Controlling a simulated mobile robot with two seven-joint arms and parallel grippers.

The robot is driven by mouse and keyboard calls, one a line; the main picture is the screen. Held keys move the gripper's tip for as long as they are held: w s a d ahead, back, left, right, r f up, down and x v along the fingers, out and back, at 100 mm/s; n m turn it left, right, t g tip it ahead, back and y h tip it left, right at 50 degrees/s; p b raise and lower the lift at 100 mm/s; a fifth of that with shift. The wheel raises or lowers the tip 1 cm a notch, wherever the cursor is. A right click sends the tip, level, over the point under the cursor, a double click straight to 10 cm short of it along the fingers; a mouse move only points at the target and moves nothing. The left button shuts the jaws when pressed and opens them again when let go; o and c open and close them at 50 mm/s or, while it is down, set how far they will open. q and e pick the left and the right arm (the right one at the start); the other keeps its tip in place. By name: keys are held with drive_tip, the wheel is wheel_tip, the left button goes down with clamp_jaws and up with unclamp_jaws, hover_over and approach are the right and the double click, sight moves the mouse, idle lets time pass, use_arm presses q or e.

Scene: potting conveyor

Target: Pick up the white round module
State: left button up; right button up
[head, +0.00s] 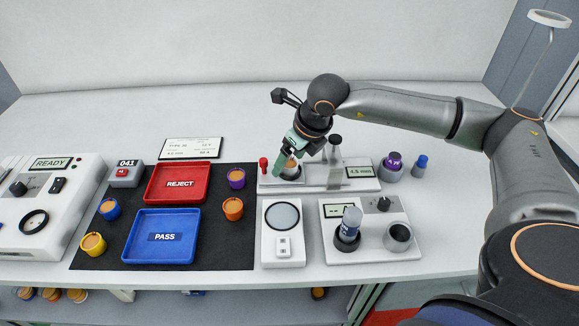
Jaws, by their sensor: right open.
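My right gripper (297,152) reaches down from the right over the left end of the gauge with the 4.5 mm display (345,179). It is open. A small round piece with a tan top and pale side (290,167), probably the white round module, sits at its fingertips on the gauge and is partly hidden by them. I cannot tell whether the fingers touch it. My left gripper is not in view.
A red REJECT tray (180,199) and a blue PASS tray (161,256) lie on a black mat (228,262), with several coloured round modules beside them. A red knob (263,163) stands close left of the gripper. A tester (372,249) holding a white bottle-like item (351,220) stands in front.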

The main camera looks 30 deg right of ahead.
clamp_jaws()
idle(0.6)
drive_tip(key=shift+r, duration=0.1)
